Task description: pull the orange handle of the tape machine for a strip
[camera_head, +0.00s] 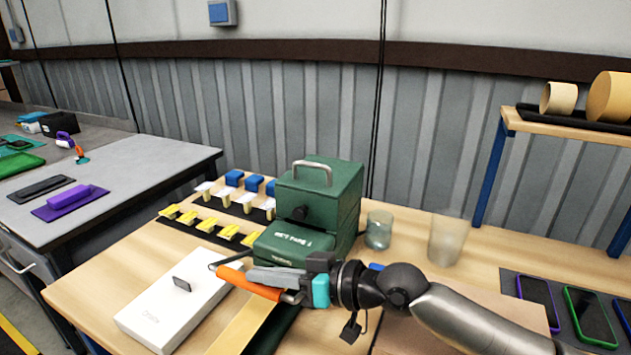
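The green tape machine (319,203) stands on the wooden table, with a metal carrying handle on top and a lower front part with white lettering. Its orange handle (236,278) sticks out to the left in front of the machine. My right gripper (262,277) reaches in from the right, its grey fingers lying against or just over the orange handle. I cannot tell whether the fingers are closed around it. A tan strip (240,331) lies in front of the machine, partly hidden. My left gripper is not in view.
A white flat box (172,306) lies left of the handle. Rows of yellow clips (207,225) and blue-and-white pieces sit behind it. A glass cup (378,231) and a clear tumbler (446,240) stand right of the machine. Phones lie on a dark mat (509,284) at far right.

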